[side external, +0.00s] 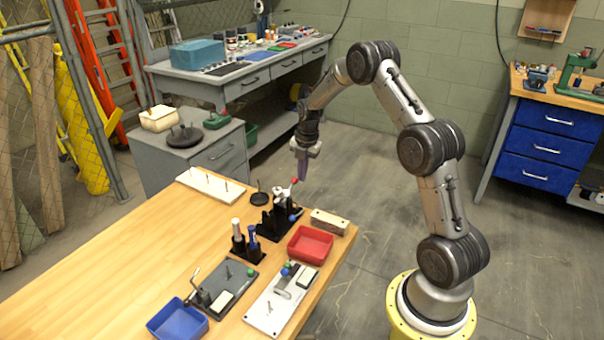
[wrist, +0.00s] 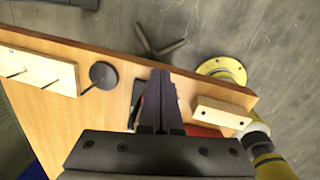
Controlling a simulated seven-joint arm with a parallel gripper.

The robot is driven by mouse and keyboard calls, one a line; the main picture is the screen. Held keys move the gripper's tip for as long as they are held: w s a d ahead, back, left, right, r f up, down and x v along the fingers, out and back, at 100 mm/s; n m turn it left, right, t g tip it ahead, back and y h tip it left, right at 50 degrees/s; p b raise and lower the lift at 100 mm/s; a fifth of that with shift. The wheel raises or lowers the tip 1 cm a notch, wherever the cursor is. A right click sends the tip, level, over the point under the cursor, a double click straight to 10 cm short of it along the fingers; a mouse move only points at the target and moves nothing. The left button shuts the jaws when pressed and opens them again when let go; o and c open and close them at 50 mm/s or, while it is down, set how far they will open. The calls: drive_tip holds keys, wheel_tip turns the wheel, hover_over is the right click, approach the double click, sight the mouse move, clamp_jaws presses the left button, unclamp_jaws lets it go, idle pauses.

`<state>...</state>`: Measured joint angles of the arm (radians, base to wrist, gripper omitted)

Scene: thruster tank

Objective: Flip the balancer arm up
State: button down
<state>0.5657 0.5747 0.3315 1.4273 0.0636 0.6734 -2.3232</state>
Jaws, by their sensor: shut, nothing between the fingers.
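My gripper (side external: 302,180) hangs with its fingers pointing down, above and behind the far right edge of the table. It is shut and empty. In the wrist view its dark fingers (wrist: 160,80) are together. A black fixture (side external: 279,212) with a red ball, a blue ball and short levers stands on the table just below and left of the gripper. I cannot tell for sure which part is the balancer arm. In the wrist view my fingers hide most of this fixture. The gripper appears apart from it.
A red tray (side external: 310,245) and a wooden block (side external: 330,222) lie right of the fixture. A black disc with a rod (side external: 260,198) and a pegged white board (side external: 211,187) lie left. Bottles (side external: 238,238), two plates with parts and a blue tray (side external: 177,320) are nearer.

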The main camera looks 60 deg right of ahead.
drive_tip(key=shift+r, duration=0.1)
idle(0.7)
drive_tip(key=s+d+r, duration=0.2)
drive_tip(key=d+r, duration=0.3)
drive_tip(key=r, duration=0.7)
drive_tip(key=shift+f, duration=0.1)
